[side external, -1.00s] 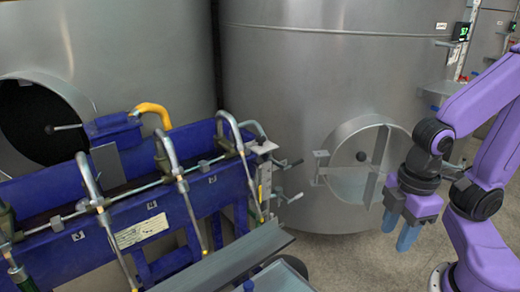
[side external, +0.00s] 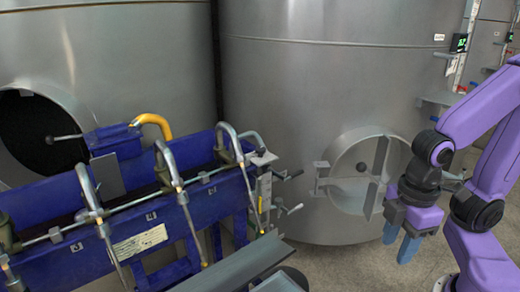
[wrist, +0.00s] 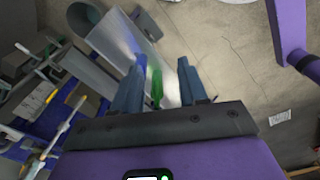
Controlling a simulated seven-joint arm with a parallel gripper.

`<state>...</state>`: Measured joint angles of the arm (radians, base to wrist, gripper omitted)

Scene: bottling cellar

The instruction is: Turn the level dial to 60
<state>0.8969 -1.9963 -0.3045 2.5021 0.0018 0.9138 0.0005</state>
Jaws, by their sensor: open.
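I cannot pick out the level dial for certain in either view. On the right end of the blue filler (side external: 95,240) is a pale upright plate (side external: 264,190) with small marks. Any numbers there are too small to read. My gripper (side external: 401,242) hangs fingers down, to the right of the filler and well apart from it, in front of the tank's round door. In the wrist view my gripper (wrist: 160,85) has its blue fingers apart, and a green object shows between them. I cannot tell what the green object is.
The left tank (side external: 100,60) has a dark round opening. A small lit display (side external: 459,42) is by the right tank. Bare floor (side external: 340,265) lies between filler and arm.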

